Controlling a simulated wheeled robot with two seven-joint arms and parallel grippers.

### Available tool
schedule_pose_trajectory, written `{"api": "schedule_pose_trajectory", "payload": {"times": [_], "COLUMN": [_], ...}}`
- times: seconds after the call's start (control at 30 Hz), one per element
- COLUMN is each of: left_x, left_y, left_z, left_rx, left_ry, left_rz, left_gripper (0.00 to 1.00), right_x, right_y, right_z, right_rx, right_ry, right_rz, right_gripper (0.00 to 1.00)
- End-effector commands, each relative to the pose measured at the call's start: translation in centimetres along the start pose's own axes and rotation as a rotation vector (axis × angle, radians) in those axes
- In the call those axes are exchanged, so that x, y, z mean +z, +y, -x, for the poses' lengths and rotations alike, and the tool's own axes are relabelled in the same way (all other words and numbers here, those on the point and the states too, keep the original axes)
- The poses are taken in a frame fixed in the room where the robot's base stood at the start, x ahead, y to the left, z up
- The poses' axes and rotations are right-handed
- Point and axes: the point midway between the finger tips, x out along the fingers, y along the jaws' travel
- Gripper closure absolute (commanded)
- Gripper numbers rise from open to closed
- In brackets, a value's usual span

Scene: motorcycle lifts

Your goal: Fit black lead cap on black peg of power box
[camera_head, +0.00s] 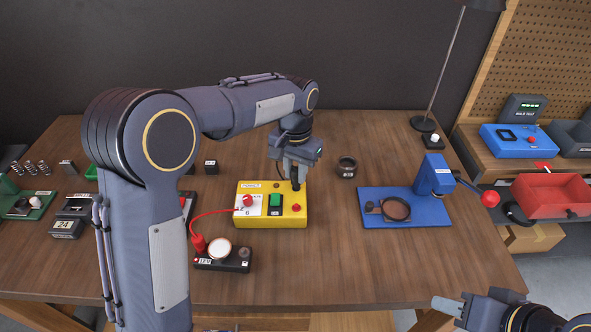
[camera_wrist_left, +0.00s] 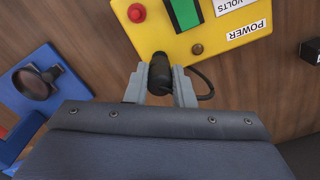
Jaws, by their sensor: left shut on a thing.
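The yellow power box (camera_head: 254,219) stands on the table, with a green switch (camera_head: 274,205) and a red post at each side. Its yellow face also shows in the wrist view (camera_wrist_left: 170,32). My left gripper (camera_head: 297,180) is over the box's back right part. It is shut on the black lead cap (camera_wrist_left: 159,72), whose black cable (camera_wrist_left: 207,88) curves off beside the finger. The cap looks upright over the box's edge area. The black peg is hidden, and I cannot tell whether the cap touches it. My right gripper (camera_head: 442,311) is apart at the bottom right, its fingers spread and empty.
A red lead runs from the box's left post to a black 12V unit (camera_head: 226,262) in front. A blue stand (camera_head: 402,215) with a dark round dish is to the right, and a small dark ring-shaped pot (camera_head: 346,167) is behind. The front right table is clear.

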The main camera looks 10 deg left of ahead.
Motion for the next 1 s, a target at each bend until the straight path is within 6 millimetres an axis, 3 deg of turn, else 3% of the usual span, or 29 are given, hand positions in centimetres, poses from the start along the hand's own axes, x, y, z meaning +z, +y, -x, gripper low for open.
{"api": "schedule_pose_trajectory", "payload": {"times": [1.0], "left_x": [0.0], "left_y": [0.0], "left_z": [-1.7], "left_rx": [0.0], "left_ry": [-0.001], "left_rz": [0.0], "left_gripper": [1.0], "right_x": [0.4], "right_y": [0.4], "right_z": [-0.8], "right_rx": [0.0], "right_ry": [0.0], "right_rz": [0.0], "right_gripper": [0.64]}}
